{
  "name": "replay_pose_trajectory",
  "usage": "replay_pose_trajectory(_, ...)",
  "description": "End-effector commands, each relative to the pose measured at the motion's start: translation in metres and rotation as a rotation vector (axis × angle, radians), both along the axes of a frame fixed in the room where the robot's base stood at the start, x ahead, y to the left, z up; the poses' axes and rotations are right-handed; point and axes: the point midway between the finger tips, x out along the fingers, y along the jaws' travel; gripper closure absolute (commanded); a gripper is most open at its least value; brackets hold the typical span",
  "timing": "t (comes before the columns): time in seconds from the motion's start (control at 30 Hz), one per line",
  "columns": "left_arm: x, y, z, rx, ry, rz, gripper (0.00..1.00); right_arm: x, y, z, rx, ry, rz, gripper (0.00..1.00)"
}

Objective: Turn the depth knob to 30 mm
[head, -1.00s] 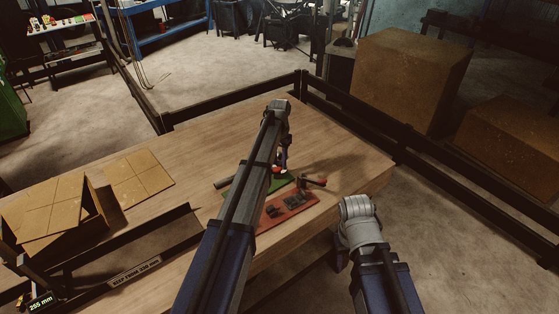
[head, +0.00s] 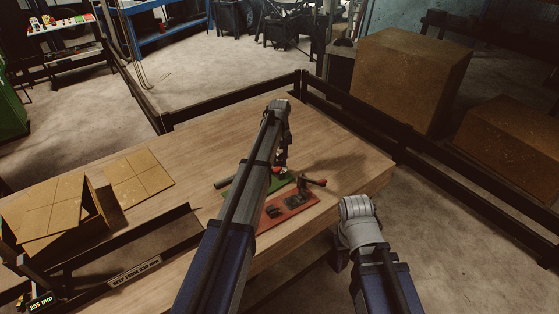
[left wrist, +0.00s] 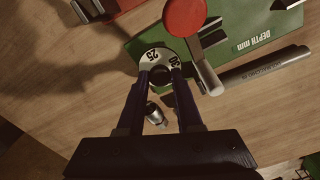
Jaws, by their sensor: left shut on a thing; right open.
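The depth knob, a dark round knob, sits on a pale dial (left wrist: 149,57) marked 25 and 30 in the left wrist view. My left gripper (left wrist: 160,77) is shut on the knob, one finger on each side. The dial is on a green base (left wrist: 262,22) labelled "DEPTH mm". The 30 is by the right finger; I cannot make out a pointer. In the head view my left gripper (head: 281,162) reaches down over the green base, and my arm hides part of it. My right gripper (head: 343,252) is open, low beside the table's front edge, mostly hidden by its wrist.
A red round-ended lever (left wrist: 185,16) stands close to the dial's right. A grey cylinder (left wrist: 265,68) lies along the green base. A red base (head: 300,202) with dark blocks stands in front. Cardboard (head: 140,178) and an open box (head: 55,212) are at left.

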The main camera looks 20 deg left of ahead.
Motion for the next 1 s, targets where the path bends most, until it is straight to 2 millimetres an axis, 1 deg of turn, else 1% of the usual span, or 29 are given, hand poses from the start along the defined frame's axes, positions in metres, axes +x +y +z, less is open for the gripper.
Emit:
replay_pose_trajectory(0.23,-0.0002,0.0,0.0,0.0,0.0,0.034,1.0,0.0,0.0,0.0,0.0,0.0,0.0,0.5)
replay_pose_trajectory(0.6,-0.0002,0.0,0.0,0.0,0.0,0.036,1.0,0.0,0.0,0.0,0.0,0.0,0.0,0.5)
replay_pose_trajectory(0.63,-0.0002,0.0,0.0,0.0,0.0,0.036,0.63,0.0,0.0,0.0,0.0,0.0,0.0,0.5)
replay_pose_trajectory(0.87,-0.0001,0.0,0.0,0.0,0.0,0.035,0.38,0.0,0.0,0.0,0.0,0.0,0.0,0.5)
replay_pose_trajectory(0.9,-0.0001,0.0,0.0,0.0,0.0,0.035,0.36,0.0,0.0,0.0,0.0,0.0,0.0,0.5)
replay_pose_trajectory(1.0,-0.0001,0.0,0.0,0.0,0.0,0.035,0.36,0.0,0.0,0.0,0.0,0.0,0.0,0.5)
